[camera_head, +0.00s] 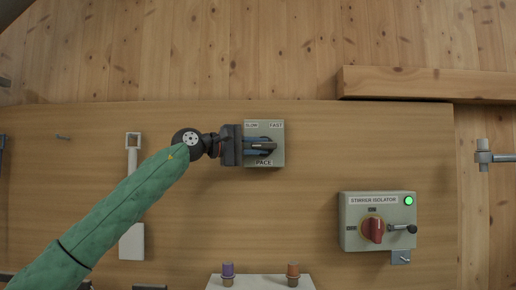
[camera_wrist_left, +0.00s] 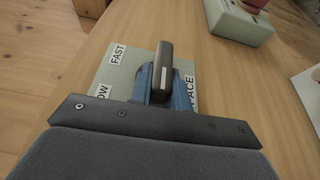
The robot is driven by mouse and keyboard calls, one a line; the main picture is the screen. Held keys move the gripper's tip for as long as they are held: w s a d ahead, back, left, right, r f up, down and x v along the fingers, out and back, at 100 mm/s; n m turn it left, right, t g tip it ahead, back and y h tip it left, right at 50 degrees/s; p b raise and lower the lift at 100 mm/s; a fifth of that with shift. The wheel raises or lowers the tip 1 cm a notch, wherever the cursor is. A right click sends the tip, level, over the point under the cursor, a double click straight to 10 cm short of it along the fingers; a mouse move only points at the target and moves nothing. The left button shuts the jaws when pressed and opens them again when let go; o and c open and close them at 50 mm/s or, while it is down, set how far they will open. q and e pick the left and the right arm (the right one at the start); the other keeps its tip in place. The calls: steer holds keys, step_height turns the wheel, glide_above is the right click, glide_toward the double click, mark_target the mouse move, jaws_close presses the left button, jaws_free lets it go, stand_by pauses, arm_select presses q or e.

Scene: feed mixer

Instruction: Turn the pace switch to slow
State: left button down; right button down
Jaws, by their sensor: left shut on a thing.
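The pace switch (camera_head: 278,133) is a pale grey-green box on the wooden panel, with SLOW at its upper left, FAST at its upper right and PACE below. Its dark handle with a white mark (camera_wrist_left: 164,70) stands out from the plate in the left wrist view. My left gripper (camera_head: 262,147) comes in from the left and its blue fingers (camera_wrist_left: 160,88) are shut around the handle. The fingers and gripper body hide part of the handle and the SLOW label. I cannot tell exactly which label the handle points to. My right gripper is not in view.
A stirrer isolator box (camera_head: 351,217) with a red knob (camera_head: 373,230) and a lit green lamp (camera_head: 408,201) sits lower right. A wooden beam (camera_head: 420,82) is at upper right. Purple (camera_head: 228,270) and orange (camera_head: 293,270) topped items stand on a pale block below. Panel around the switch is clear.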

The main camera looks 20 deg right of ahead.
arm_select(q)
steer(key=c, duration=1.3)
jaws_free()
steer(key=shift+a, duration=0.1)
steer(key=shift+a+f, duration=0.1)
steer(key=shift+a, duration=0.3)
steer(key=shift+s+a+b, duration=0.2)
steer(key=shift+a+b, duration=0.15)
steer(key=shift+a, duration=1.4)
steer(key=shift+s+a+b, duration=0.2)
steer(key=shift+a+b, duration=0.1)
steer(key=shift+a, duration=1.4)
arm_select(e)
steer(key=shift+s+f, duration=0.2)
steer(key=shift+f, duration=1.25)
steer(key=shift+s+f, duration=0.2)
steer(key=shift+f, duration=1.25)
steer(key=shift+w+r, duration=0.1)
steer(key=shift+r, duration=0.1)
